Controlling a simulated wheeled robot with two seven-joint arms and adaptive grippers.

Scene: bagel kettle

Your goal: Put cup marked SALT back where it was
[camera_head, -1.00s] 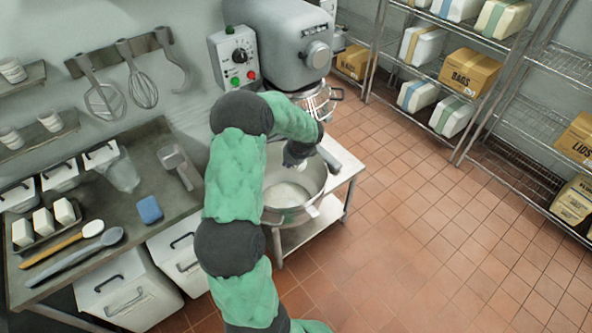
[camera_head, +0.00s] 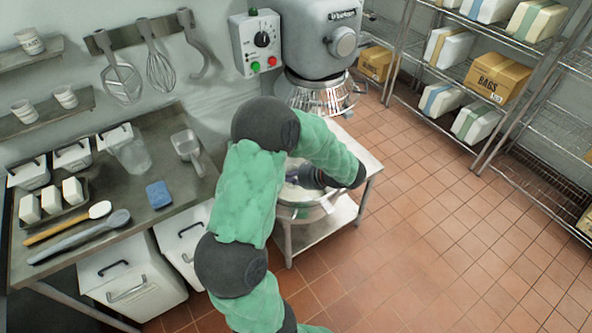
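A white cup (camera_head: 29,41) with dark marks stands on the upper wall shelf at the left. Two more white cups, one at left (camera_head: 25,111) and one at right (camera_head: 65,96), stand on the lower wall shelf. I cannot read which one says SALT. One green-sleeved arm, apparently my right, rises from the bottom and bends over the metal bowl (camera_head: 303,212). My other gripper is out of view.
A grey mixer (camera_head: 318,40) stands behind the bowl. Wire racks with boxes (camera_head: 484,76) stand at right. The tiled floor at right is clear.

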